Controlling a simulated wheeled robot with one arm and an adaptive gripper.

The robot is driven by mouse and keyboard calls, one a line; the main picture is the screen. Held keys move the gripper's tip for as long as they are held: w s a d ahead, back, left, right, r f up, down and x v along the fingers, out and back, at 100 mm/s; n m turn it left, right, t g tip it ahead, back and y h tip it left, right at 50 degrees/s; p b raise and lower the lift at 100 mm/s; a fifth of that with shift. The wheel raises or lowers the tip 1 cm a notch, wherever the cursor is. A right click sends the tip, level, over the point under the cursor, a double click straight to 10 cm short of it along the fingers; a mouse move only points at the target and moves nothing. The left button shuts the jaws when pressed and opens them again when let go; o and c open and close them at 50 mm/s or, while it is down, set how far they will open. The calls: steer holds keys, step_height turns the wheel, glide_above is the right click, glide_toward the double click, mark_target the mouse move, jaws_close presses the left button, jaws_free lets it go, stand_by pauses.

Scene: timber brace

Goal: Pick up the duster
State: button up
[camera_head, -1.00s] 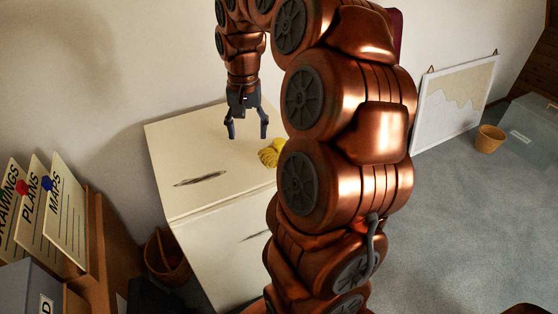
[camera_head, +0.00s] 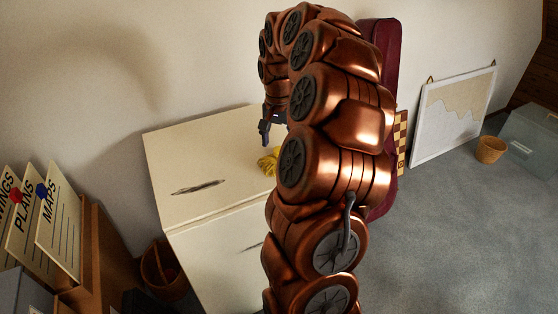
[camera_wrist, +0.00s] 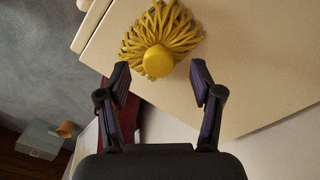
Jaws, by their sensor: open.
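The duster is a yellow bundle of strands with a round yellow knob. In the head view the duster (camera_head: 267,163) lies on top of the cream cabinet (camera_head: 185,160), partly hidden by my arm. In the wrist view the duster (camera_wrist: 160,38) is just beyond my fingertips, its knob (camera_wrist: 158,61) facing the camera between and ahead of them. My gripper (camera_wrist: 160,82) is open and empty, with a finger on each side and apart from the duster. In the head view my gripper (camera_head: 270,131) is above the cabinet top, one finger visible and the rest hidden behind my arm.
A wooden organiser (camera_head: 97,250) with label cards stands at the left. A basket (camera_head: 163,268) sits on the floor beside the cabinet. A dark red case (camera_head: 378,40) and a checkered board (camera_head: 401,138) stand behind my arm. A framed picture (camera_head: 450,118) leans on the wall.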

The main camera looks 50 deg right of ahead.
mark_target(279, 149)
steer(key=shift+s+f, duration=0.1)
steer(key=shift+f, duration=1.75)
jaws_close()
